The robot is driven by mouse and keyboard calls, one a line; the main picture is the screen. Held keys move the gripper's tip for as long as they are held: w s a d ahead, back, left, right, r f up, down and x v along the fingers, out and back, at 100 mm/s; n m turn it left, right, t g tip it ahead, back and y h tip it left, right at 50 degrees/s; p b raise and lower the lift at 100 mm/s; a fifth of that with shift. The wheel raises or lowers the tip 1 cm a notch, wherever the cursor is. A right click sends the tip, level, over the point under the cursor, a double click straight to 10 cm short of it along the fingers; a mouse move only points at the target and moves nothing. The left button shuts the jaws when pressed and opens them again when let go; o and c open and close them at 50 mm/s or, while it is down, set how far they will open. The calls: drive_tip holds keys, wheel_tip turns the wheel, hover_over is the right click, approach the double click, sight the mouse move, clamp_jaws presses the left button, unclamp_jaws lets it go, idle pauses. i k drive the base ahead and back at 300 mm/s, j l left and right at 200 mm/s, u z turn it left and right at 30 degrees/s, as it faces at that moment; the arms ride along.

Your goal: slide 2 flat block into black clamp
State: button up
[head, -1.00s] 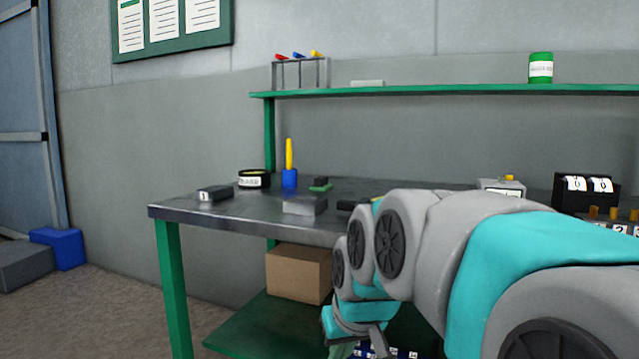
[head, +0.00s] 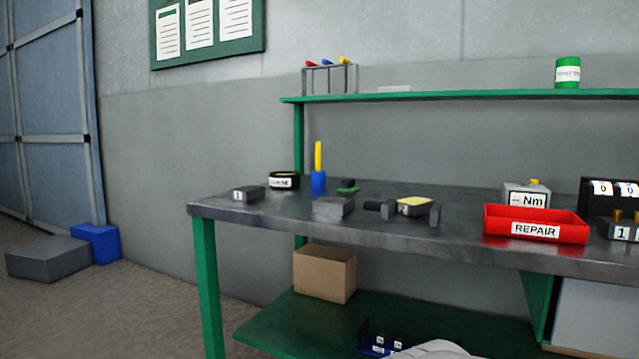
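My gripper is not in view; only a grey part of my arm shows at the bottom edge.
A dark block marked 1 (head: 248,193), a grey block (head: 333,208), a round black tin (head: 284,181) and a blue holder (head: 318,182) stand on the bench's left. A red REPAIR tray (head: 497,226) stands to the right. A cardboard box (head: 325,274) is on the lower shelf.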

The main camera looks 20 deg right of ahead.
sight(413, 206)
drive_tip(key=z, duration=0.45)
drive_tip(key=j+z, duration=0.15)
drive_tip(key=z, duration=0.25)
drive_tip(key=j+z, duration=0.1)
drive_tip(key=z, duration=0.35)
drive_tip(key=j+z, duration=0.25)
drive_tip(key=j, duration=0.25)
drive_tip(key=j+z, duration=0.2)
drive_tip(key=j, duration=0.25)
drive_tip(key=k+j+z, duration=0.1)
drive_tip(key=j+z, duration=0.15)
drive_tip(key=j, duration=0.25)
drive_tip(key=k+j+z, duration=0.1)
drive_tip(key=j+z, duration=0.15)
drive_tip(key=j, duration=0.4)
drive_tip(key=k+j, duration=0.15)
drive_tip(key=j, duration=0.1)
